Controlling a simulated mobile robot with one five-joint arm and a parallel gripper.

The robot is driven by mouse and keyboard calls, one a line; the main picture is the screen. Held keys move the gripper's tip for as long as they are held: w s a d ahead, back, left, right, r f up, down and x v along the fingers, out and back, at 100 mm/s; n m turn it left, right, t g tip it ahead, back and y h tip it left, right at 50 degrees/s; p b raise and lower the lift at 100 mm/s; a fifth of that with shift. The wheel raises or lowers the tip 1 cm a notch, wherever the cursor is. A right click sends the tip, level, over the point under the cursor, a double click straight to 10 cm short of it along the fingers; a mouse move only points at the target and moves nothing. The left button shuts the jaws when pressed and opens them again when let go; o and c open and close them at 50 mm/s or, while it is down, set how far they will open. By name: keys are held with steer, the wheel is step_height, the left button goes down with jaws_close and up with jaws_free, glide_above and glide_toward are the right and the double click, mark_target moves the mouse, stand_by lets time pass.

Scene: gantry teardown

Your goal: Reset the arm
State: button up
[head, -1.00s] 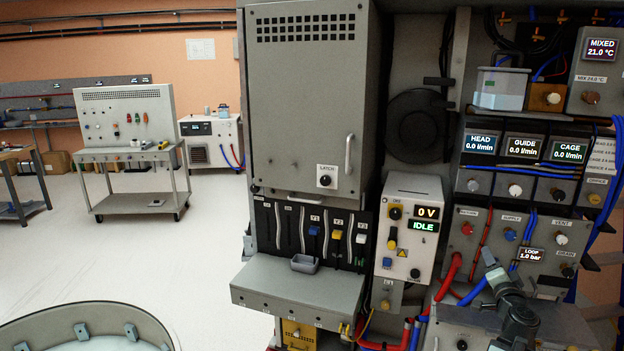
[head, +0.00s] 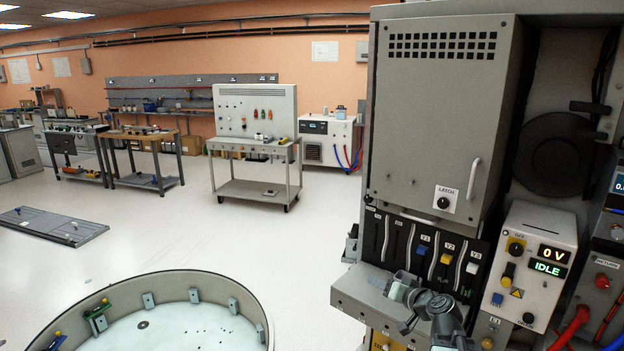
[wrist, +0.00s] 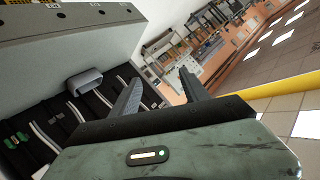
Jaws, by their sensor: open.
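My gripper (wrist: 160,93) is open and empty in the wrist view, its two dark fingers spread apart with the room behind them. In the head view my dark arm (head: 440,312) stands at the lower right, in front of the ledge of the tall grey cabinet. Its fingers are too small to make out clearly there. In the head view the arm partly covers the tray.
The grey cabinet (head: 435,110) with its latched door fills the right. The power unit (head: 530,265) reads 0 V and IDLE. A large round tub (head: 170,275) stands in front at lower left. A grey cart (head: 255,150) stands farther back. White floor between them is clear.

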steer(key=s+a+f+n+g+p, duration=0.15)
steer(key=s+a+f+g, duration=0.25)
steer(key=a, duration=0.4)
steer(key=s+a+f+n+g, duration=0.3)
steer(key=s+a+f, duration=0.1)
steer(key=a, duration=0.4)
steer(key=s+d+f+m+g+h, duration=0.2)
steer(key=s+d+f+g+h, duration=0.3)
steer(key=s+d, duration=0.3)
steer(key=shift+s+d+f+g, duration=0.35)
steer(key=shift+s+g, duration=0.05)
steer(key=shift+s, duration=0.95)
